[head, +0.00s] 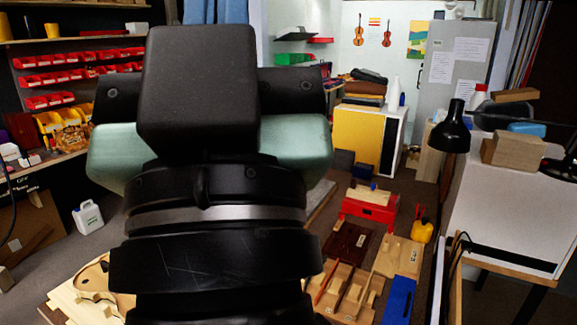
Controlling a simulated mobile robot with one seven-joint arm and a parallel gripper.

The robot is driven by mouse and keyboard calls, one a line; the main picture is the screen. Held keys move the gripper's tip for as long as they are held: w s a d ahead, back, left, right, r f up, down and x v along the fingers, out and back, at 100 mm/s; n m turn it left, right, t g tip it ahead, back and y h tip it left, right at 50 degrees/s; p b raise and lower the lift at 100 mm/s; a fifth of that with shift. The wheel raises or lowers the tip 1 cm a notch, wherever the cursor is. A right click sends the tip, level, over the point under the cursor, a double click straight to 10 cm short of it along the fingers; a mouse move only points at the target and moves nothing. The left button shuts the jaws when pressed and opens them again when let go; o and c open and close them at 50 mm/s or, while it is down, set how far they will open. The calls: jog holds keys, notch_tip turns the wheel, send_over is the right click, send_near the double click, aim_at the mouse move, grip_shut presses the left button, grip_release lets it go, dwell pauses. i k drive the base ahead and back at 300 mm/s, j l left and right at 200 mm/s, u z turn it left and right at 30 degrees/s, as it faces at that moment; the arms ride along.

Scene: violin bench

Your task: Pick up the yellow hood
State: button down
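I cannot tell for certain which thing is the yellow hood. A small yellow object (422,231) with a red part on top stands on the right, beside the wooden boards. A larger yellow panel (358,139) forms the front of a white cabinet further back. My own arm, large and dark, fills the middle of the head view and hides much of what lies behind it. My gripper's fingers do not show, and nothing held can be seen.
Wooden parts, a red box (369,209) and a blue object (398,301) crowd the lower right. A black lamp (451,133) hangs over the white cabinet (511,213) at right. A white jug (88,217) stands on the left floor. Yellow bins (61,128) line the left shelf.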

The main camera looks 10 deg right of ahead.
aim_at(422, 230)
jog(key=l+z, duration=0.1)
jog(key=l, duration=0.55)
jog(key=i+l+z, duration=0.1)
jog(key=l, duration=0.6)
jog(key=i+l+z, duration=0.1)
jog(key=l, duration=0.55)
jog(key=i+z, duration=0.1)
jog(key=i, duration=0.55)
jog(key=i+j+z, duration=0.1)
jog(key=i, duration=0.55)
jog(key=i+j+z, duration=0.1)
jog(key=i, duration=0.6)
